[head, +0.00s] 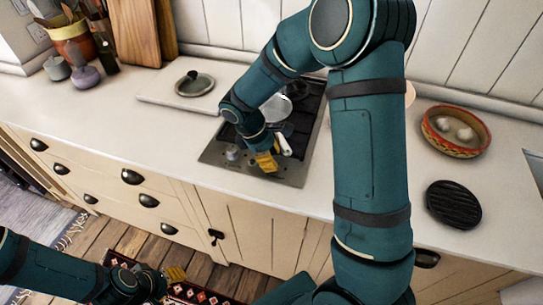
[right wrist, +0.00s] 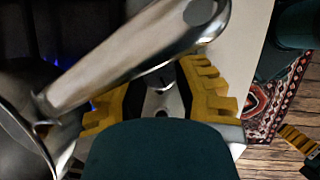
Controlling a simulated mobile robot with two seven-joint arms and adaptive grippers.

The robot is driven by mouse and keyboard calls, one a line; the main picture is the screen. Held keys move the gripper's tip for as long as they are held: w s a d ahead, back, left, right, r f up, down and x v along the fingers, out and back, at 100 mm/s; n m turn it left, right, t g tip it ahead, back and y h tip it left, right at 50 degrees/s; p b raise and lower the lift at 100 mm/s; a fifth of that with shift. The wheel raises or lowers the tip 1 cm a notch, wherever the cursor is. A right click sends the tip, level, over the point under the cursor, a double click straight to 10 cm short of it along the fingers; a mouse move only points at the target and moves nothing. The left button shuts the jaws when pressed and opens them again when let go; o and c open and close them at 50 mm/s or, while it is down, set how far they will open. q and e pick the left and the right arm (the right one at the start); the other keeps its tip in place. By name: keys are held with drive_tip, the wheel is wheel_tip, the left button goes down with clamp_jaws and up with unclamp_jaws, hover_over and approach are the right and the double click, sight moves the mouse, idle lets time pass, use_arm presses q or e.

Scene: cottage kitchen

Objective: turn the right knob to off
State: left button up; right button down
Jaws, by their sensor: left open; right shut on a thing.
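The cooktop (head: 212,156) is set into the counter, with a knob (head: 232,153) showing at its front left. My right gripper (head: 266,162) is at the front right of the cooktop and hides the right knob there in the head view. In the right wrist view its yellow fingers are closed around the right knob (right wrist: 163,80), which is partly hidden by a pan handle. My left gripper (head: 176,274) is open and empty, low over the floor in front of the cabinets; it also shows in the right wrist view (right wrist: 302,142).
A metal pan (head: 275,108) stands on the cooktop; its handle (right wrist: 130,55) crosses just in front of my right gripper. A blue flame glow (right wrist: 86,106) shows near it.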

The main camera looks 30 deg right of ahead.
drive_tip(key=shift+f+m, duration=0.1)
drive_tip(key=shift+m, duration=0.3)
drive_tip(key=c, duration=0.6)
unclamp_jaws()
